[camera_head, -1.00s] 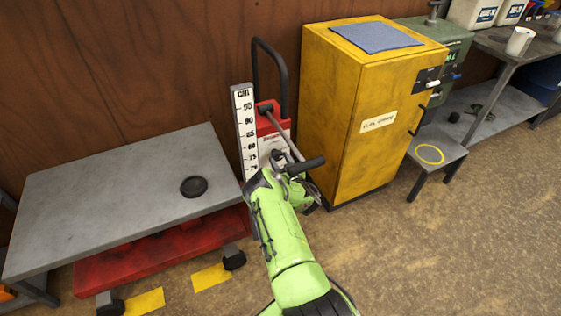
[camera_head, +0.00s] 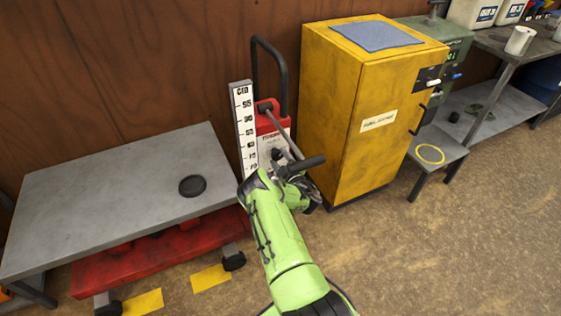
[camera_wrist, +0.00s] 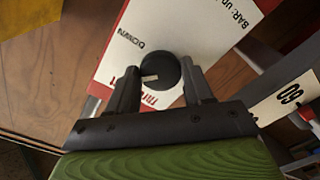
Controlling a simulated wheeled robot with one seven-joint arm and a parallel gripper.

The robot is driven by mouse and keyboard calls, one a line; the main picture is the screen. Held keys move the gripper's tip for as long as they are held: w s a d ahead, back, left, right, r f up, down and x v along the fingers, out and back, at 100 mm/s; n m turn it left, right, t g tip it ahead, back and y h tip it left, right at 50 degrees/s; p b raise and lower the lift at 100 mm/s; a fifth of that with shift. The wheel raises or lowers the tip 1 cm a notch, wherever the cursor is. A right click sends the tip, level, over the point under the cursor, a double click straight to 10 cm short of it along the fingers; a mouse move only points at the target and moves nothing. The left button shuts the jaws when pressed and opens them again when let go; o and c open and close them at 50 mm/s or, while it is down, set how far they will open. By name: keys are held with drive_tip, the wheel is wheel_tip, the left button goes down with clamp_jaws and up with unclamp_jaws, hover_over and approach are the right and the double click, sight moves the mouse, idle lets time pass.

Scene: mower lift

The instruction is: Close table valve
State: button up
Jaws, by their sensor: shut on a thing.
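The table valve is a round black knob (camera_wrist: 158,77) with a pale pointer mark, on a white label plate (camera_wrist: 195,40) with the words "DOWN" and "BAR: UP". My gripper (camera_wrist: 160,88) is shut on the knob, with one dark finger on each side, in the wrist view. In the head view my green arm reaches the red and white pump unit (camera_head: 268,128), and my gripper there is largely hidden behind my arm. The grey lift table (camera_head: 110,185) stands left of it, above a red base (camera_head: 150,255), with a black disc (camera_head: 192,186) on top.
A height scale (camera_head: 243,125) stands upright beside the pump unit, and a black-gripped bar (camera_head: 305,164) sticks out near my wrist. A yellow cabinet (camera_head: 340,120) stands close on the right.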

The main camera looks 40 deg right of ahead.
drive_tip(key=n+b, duration=0.1)
drive_tip(key=n, duration=0.3)
drive_tip(key=shift+f+n, duration=0.15)
drive_tip(key=shift+n, duration=0.15)
drive_tip(key=shift+d+n+b, duration=0.1)
drive_tip(key=shift+n+b, duration=0.55)
drive_tip(key=shift+n, duration=1.35)
drive_tip(key=o, duration=1)
drive_tip(key=shift+o, duration=0.2)
drive_tip(key=p+v, duration=1.6)
drive_tip(key=shift+r, duration=0.25)
drive_tip(key=shift+w, duration=0.1)
